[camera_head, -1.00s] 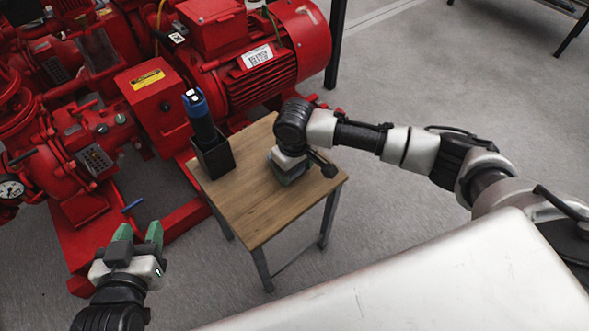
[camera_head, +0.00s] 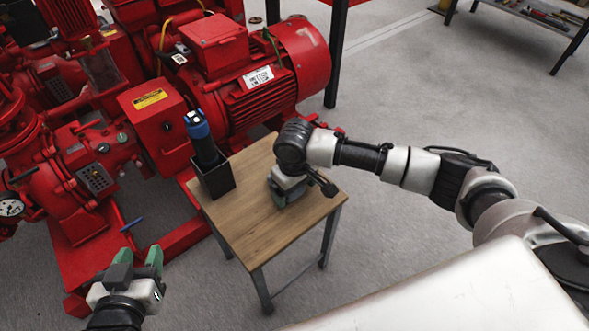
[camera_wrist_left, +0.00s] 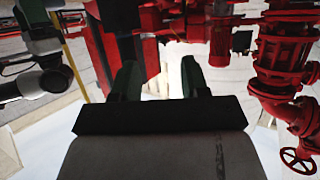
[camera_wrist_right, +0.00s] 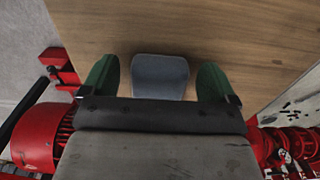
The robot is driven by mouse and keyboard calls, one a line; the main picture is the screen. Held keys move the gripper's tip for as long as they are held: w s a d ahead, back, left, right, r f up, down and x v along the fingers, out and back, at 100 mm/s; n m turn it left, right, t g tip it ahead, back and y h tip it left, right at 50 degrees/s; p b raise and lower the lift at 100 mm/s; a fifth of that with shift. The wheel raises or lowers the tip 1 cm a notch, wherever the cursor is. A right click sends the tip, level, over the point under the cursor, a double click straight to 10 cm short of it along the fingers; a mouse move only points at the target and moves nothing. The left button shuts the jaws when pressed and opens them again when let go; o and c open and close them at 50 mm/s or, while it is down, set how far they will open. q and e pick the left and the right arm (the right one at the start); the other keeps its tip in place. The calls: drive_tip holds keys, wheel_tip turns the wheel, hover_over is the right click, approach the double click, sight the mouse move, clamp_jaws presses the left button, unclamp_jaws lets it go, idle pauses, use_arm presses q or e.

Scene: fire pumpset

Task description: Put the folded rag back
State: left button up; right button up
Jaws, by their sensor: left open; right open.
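A flat grey-blue piece with rounded corners, which looks like the folded rag (camera_wrist_right: 160,76), lies on the wooden table top in the right wrist view. My right gripper (camera_wrist_right: 158,78) is open over the table, with one green finger on each side of the rag and gaps between. In the head view my right gripper (camera_head: 288,194) points down at the table, and the rag is hidden behind it. My left gripper (camera_head: 138,256) is open and empty, away from the table at the lower left. The left wrist view shows nothing between its fingers.
The small wooden table (camera_head: 245,226) also bears a black holder (camera_head: 216,177) with a blue-and-black tool (camera_head: 201,138) upright in it. Red pump machinery (camera_head: 255,85) stands close behind and left of the table. A shelf with tools (camera_head: 545,14) is at the far right.

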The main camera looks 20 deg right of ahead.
wheel_tip(320, 180, up, 6)
drive_tip(key=shift+f+p, duration=0.15)
drive_tip(key=shift+p, duration=0.95)
wheel_tip(320, 180, up, 5)
drive_tip(key=p, duration=0.2)
drive_tip(key=s+a+f+n+t+y, duration=0.1)
drive_tip(key=s+a+f+y, duration=0.15)
drive_tip(key=s, duration=0.35)
drive_tip(key=s+a+f+t+y, duration=0.1)
drive_tip(key=s+a+f, duration=0.1)
drive_tip(key=s+a, duration=0.3)
use_arm(q)
drive_tip(key=s+a+f+g+y, duration=0.2)
drive_tip(key=s+a+f+g, duration=0.2)
drive_tip(key=s+g, duration=0.6)
drive_tip(key=shift+s+a+f+n+y, duration=0.2)
drive_tip(key=shift+s+f+n+y, duration=0.15)
drive_tip(key=shift+s+f, duration=0.45)
use_arm(e)
drive_tip(key=s+d+m+t+h, duration=0.1)
drive_tip(key=s+d+m+h, duration=0.2)
drive_tip(key=s+d, duration=0.9)
drive_tip(key=shift+s+d+f+t, duration=0.2)
drive_tip(key=shift+s+f+t, duration=0.1)
drive_tip(key=shift+s+f, duration=0.1)
drive_tip(key=shift+w+f, duration=0.1)
drive_tip(key=shift+w, duration=0.05)
